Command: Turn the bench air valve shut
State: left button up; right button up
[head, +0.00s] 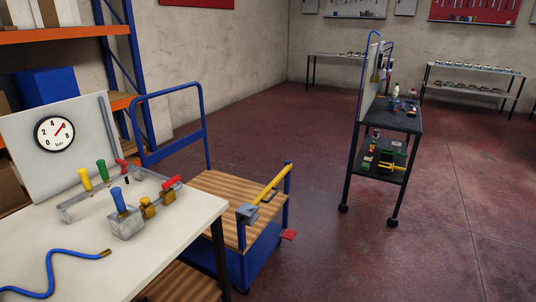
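A pale bench (180,230) fills the lower left of the head view. On it, a brass valve fitting (148,210) with a red handle (172,182) is beside a grey metal block (127,226). The red handle points up and to the right. A round pressure gauge (54,133) marked "bar" is on a white upright panel (90,128) behind; its red needle points up and right. A blue hose (45,270) with a brass end (105,253) lies at the bench's front left, its end apart from the fitting. Neither of my grippers is in view.
A rack with yellow, green (102,170) and red handles stands behind the block, which carries a blue handle (118,198). A blue cart (215,185) holding a yellow-barred clamp (270,182) stands right of the bench. Open red floor (310,230) lies between it and a dark shelf trolley (395,120).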

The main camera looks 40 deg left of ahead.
aim_at(176, 179)
jog(key=i, duration=1.65)
jog(key=u, duration=0.7)
jog(key=i, duration=0.85)
jog(key=u, duration=0.8)
